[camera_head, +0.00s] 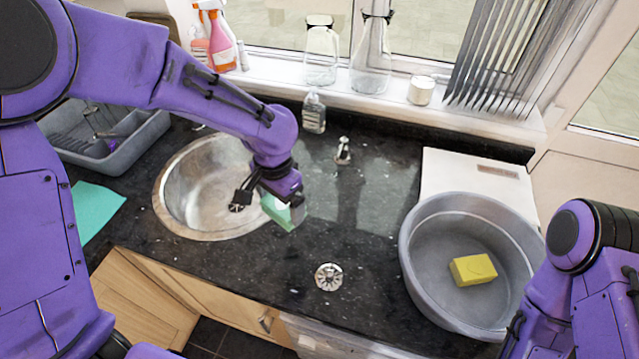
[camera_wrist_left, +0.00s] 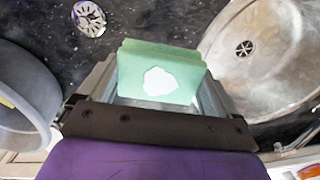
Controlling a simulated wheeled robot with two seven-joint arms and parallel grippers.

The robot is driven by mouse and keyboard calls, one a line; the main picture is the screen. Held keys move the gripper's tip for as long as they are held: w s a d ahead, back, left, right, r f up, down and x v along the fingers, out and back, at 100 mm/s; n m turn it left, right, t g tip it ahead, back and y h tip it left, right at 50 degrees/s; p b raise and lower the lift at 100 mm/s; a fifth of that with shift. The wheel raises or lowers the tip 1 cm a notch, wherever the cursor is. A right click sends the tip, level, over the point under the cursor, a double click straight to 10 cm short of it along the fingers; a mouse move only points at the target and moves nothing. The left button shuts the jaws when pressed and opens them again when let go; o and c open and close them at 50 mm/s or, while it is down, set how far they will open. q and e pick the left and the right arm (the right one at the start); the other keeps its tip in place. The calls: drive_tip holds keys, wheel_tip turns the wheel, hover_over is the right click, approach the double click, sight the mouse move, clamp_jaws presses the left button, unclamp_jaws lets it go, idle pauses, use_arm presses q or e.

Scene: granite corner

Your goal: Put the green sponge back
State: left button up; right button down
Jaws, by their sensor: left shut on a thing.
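My left gripper (camera_head: 270,205) is shut on the green sponge (camera_head: 281,211) and holds it over the right edge of the round steel sink. In the left wrist view the sponge (camera_wrist_left: 160,74) sits between the two fingers, a pale green block with a white patch on its face. Whether it touches the counter is hard to tell. My right arm shows at the lower right of the head view, but its fingertips cannot be made out clearly.
The steel sink (camera_head: 180,205) is beside the sponge. A grey basin (camera_head: 415,265) with a yellow sponge (camera_head: 473,269) stands at right. A drain fitting (camera_head: 328,277) lies in the dark counter. A soap bottle (camera_head: 313,113), a small tap (camera_head: 343,151) and a grey rack (camera_head: 150,135) stand farther back.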

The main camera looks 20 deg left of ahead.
use_arm(q)
drive_tip(key=w+d+f, duration=0.1)
drive_tip(key=w+f, duration=0.2)
drive_tip(key=w, duration=0.1)
drive_tip(key=w+d+f, duration=0.1)
drive_tip(key=w+f, duration=0.2)
drive_tip(key=w, duration=0.1)
drive_tip(key=w+f, duration=0.3)
drive_tip(key=shift+w+d+f, duration=0.25)
drive_tip(key=shift+w+d, duration=0.15)
drive_tip(key=f+b, duration=0.1)
drive_tip(key=b, duration=0.1)
drive_tip(key=s+f+b, duration=0.1)
drive_tip(key=f, duration=0.1)
drive_tip(key=shift+d+f+b, duration=0.1)
drive_tip(key=shift+b, duration=0.25)
drive_tip(key=shift+r, duration=0.25)
drive_tip(key=shift+w+f, duration=0.2)
drive_tip(key=shift+w, duration=0.2)
drive_tip(key=o, duration=0.6)
drive_tip(key=shift+s+r, duration=0.1)
drive_tip(key=shift+s, duration=0.1)
use_arm(e)
drive_tip(key=s+f, duration=0.1)
drive_tip(key=f, duration=0.2)
drive_tip(key=shift+s, duration=0.4)
